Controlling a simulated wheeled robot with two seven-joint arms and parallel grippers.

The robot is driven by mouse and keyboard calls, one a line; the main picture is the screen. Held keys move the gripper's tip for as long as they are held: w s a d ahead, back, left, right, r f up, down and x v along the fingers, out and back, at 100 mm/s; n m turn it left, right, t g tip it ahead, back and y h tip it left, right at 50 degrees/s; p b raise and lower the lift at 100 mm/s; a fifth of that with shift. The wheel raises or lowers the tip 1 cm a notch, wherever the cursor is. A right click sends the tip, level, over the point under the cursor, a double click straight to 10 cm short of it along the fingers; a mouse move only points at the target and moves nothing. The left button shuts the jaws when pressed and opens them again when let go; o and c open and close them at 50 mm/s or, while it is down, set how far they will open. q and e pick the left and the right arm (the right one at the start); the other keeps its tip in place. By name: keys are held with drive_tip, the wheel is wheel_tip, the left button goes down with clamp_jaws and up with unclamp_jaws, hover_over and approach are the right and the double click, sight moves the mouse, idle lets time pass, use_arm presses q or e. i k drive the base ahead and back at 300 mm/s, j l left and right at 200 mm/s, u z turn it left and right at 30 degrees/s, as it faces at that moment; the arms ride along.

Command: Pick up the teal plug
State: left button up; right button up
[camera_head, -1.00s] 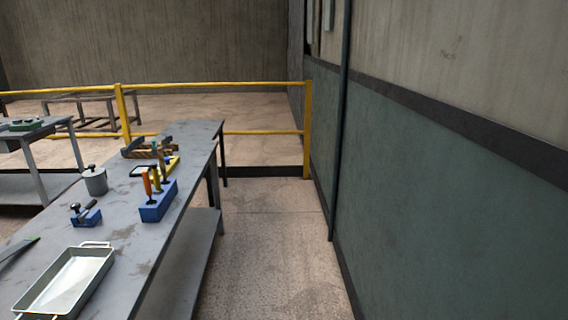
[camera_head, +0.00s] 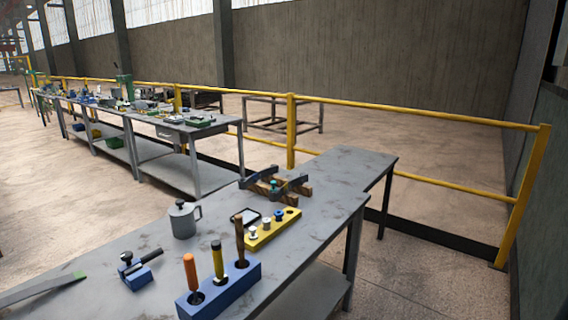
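A small teal spot (camera_head: 273,184) shows at the dark and wooden clamp-like rack (camera_head: 290,188) on the near workbench; it may be the teal plug, but it is too small to be sure. In front of the rack, a yellow block (camera_head: 262,238) holds a few small pegs, with pale tops and one blue top (camera_head: 279,214). Neither of my grippers is in view.
A yellow railing (camera_head: 420,114) runs behind. More benches stand at the left.

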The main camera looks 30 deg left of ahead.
sight(273, 188)
drive_tip(key=i+l+u, duration=0.1)
drive_tip(key=i+u, duration=0.35)
drive_tip(key=i+l+u, duration=0.25)
drive_tip(key=u, duration=0.15)
drive_tip(key=i+l+u, duration=0.75)
drive_tip(key=u, duration=0.15)
drive_tip(key=i+l+u, duration=0.15)
drive_tip(key=l+u, duration=0.25)
drive_tip(key=l, duration=0.25)
